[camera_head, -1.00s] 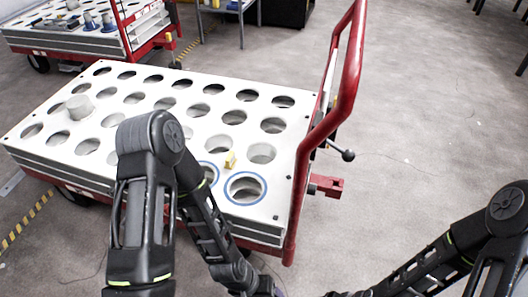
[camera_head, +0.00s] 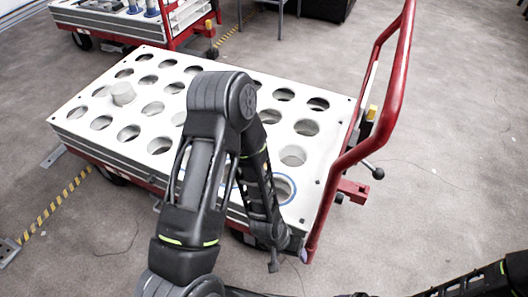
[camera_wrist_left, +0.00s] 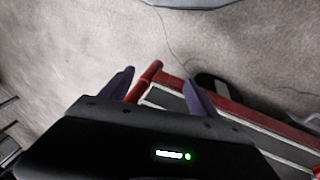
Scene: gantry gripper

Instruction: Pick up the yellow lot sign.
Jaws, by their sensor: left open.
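The yellow lot sign is not visible now. In the earlier head view it stood on the white cart top beside the blue-ringed holes, and my left arm now covers that spot. The white cart top (camera_head: 330,105) has rows of round holes, and one blue-ringed hole (camera_head: 282,188) shows right of my arm. My left gripper (camera_head: 288,256) is low, just off the cart's near right corner. My right gripper is out of view.
A red handle bar (camera_head: 390,90) rises at the cart's right end, with a small yellow part (camera_head: 372,113) behind it. Another cart (camera_head: 125,22) stands at the back left. Floor to the right is open.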

